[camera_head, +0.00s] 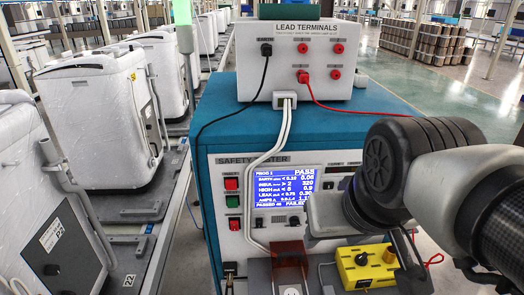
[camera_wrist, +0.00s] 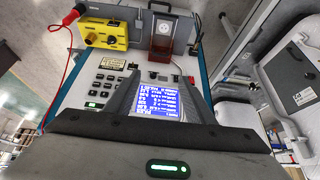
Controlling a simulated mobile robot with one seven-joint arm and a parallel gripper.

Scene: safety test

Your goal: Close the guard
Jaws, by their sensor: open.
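The guard (camera_head: 289,254) is a reddish-brown translucent flap at the lower front of the safety tester (camera_head: 222,172). It stands raised, with the round socket (camera_head: 291,292) uncovered below it. In the wrist view, which is turned over, the guard (camera_wrist: 164,48) is at top centre, beside the bare socket (camera_wrist: 166,26). My gripper (camera_head: 325,213) is in front of the tester's panel, right of and above the guard, apart from it. In the wrist view my gripper (camera_wrist: 160,92) is open and empty, with the blue screen showing between its fingers. Its fingertips are partly hidden in the head view.
A yellow box (camera_head: 368,267) with a black knob sits right of the guard. A white lead-terminal box (camera_head: 302,62) stands on top, with black and red cables. White cables hang down left of the screen (camera_head: 285,190). White appliances (camera_head: 95,115) line the conveyor at left.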

